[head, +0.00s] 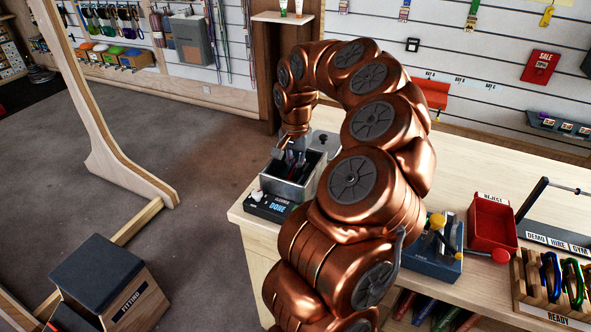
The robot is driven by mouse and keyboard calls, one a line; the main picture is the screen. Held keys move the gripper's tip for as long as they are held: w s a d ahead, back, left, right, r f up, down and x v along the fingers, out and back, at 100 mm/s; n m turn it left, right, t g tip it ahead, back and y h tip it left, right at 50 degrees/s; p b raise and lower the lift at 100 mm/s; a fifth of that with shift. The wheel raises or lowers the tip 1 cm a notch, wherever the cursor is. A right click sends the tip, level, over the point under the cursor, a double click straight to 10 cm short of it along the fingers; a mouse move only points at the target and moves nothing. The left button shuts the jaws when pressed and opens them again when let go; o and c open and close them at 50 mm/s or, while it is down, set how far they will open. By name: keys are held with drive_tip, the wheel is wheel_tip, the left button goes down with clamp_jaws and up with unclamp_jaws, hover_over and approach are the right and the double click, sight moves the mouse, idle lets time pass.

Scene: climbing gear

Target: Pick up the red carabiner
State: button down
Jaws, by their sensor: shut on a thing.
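My gripper (292,157) is at the far left end of the bench, reaching down into the open metal tank of a cleaner (284,190). The cleaner's front sign reads "DONE". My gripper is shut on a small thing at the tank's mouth. A little reddish colour shows by the fingertips, which fits the red carabiner, but its outline is too small and too covered to make out. My copper-coloured arm hides the bench behind it.
A red "REJECT" bin (492,222), a blue device (432,254) with a yellow knob and a wooden "READY" rack (551,300) holding blue and green carabiners stand at right. A sign strip reads "DEMO HIRE GYM" (558,240). A wooden frame (105,120) stands left on open floor.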

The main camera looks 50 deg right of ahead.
drive_tip(key=shift+r+b, duration=1.35)
drive_tip(key=shift+r, duration=3.65)
drive_tip(key=c, duration=1.8)
unclamp_jaws()
clamp_jaws()
